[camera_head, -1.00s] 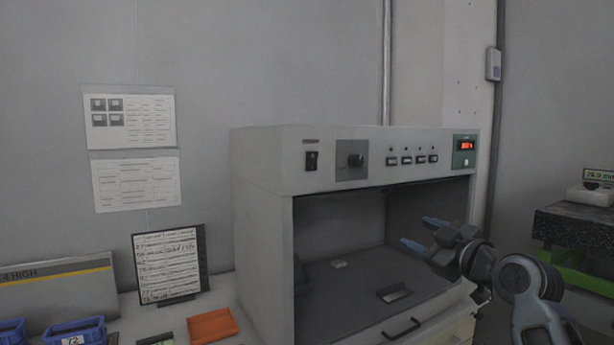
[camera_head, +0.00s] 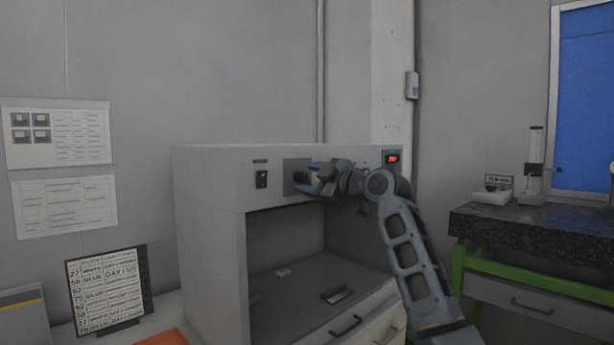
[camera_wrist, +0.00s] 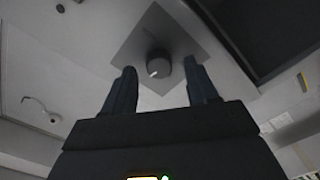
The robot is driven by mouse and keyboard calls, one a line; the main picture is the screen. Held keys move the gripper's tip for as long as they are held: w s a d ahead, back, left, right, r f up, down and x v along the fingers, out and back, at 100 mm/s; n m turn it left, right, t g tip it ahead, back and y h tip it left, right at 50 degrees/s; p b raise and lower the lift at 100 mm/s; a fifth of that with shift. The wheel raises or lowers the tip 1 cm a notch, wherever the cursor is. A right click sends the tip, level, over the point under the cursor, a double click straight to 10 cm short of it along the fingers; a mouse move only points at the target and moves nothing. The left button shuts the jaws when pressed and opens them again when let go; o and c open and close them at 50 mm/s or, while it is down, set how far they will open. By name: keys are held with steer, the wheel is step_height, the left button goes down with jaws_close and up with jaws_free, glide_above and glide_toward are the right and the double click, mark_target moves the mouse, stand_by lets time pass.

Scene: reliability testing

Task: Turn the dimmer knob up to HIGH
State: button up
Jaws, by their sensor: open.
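The dimmer knob (camera_wrist: 158,64) is round and dark with a white pointer mark, on a grey square plate (camera_wrist: 140,50). In the wrist view it sits between the two fingers of my gripper (camera_wrist: 161,76), with a gap showing at each side. The pointer mark lies at the knob's lower left there. In the head view my gripper (camera_head: 312,179) is in front of the plate (camera_head: 289,165) on the cabinet's front panel, with its fingers spread. The fingers and wrist partly cover the knob there, and its scale labels cannot be read.
The light cabinet (camera_head: 205,220) has an open bay below the panel. A black rocker switch (camera_head: 262,179) is left of the knob plate, and a red-lit display (camera_head: 393,158) is right of it. My arm hides the small buttons between. A handwritten board (camera_head: 108,290) stands at left.

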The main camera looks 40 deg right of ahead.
steer(key=shift+w, duration=0.6)
steer(key=c, duration=1.1)
